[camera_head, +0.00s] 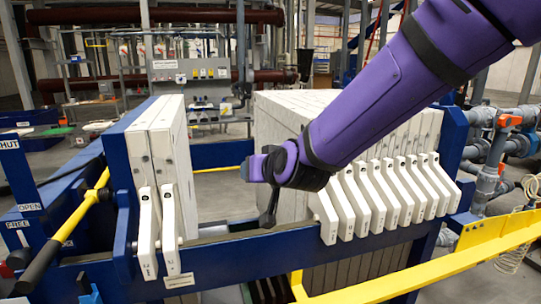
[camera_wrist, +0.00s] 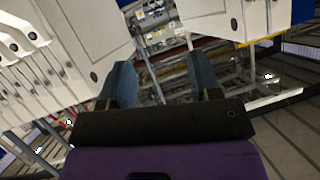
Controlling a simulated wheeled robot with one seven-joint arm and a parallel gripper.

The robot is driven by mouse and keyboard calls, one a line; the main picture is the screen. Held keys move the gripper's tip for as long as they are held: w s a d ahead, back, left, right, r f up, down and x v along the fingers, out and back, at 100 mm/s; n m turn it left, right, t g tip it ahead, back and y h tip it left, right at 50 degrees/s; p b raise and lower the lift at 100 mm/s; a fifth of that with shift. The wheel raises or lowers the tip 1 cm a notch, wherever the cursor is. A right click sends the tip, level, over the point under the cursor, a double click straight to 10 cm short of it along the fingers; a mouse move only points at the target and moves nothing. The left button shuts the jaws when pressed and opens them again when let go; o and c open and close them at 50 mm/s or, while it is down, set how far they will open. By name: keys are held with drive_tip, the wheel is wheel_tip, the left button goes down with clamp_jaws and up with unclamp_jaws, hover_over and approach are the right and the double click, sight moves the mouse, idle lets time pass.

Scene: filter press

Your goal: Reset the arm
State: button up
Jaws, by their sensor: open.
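My purple arm reaches in from the upper right in the head view. Its gripper (camera_head: 258,168) is in front of the gap between the two groups of white filter plates. In the wrist view the two blue-grey fingers of my gripper (camera_wrist: 163,82) stand apart with nothing between them. The right stack of plates (camera_head: 290,110) is partly hidden behind my arm. The left pair of plates (camera_head: 163,140) stands upright next to the blue end plate (camera_head: 122,180). White plates also show at the left in the wrist view (camera_wrist: 85,40).
A yellow rail (camera_head: 430,262) crosses the lower right. A black-gripped yellow lever (camera_head: 62,240) stands at the left near OPEN and FREE labels. The blue press frame (camera_head: 240,250) runs below the plates. Grey pipes (camera_head: 490,160) stand at the right. A grey control box (camera_head: 190,70) is behind.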

drive_tip(key=s+d+r+g+h, duration=0.1)
drive_tip(key=s+d+r, duration=0.25)
drive_tip(key=d, duration=0.65)
drive_tip(key=s+d+r+m+g+h, duration=0.1)
drive_tip(key=s+d+m+g+h, duration=0.2)
drive_tip(key=s+d, duration=1.9)
drive_tip(key=shift+s+d+r+g+h, duration=0.4)
drive_tip(key=shift+s+g+h, duration=0.15)
drive_tip(key=shift+g+h, duration=0.5)
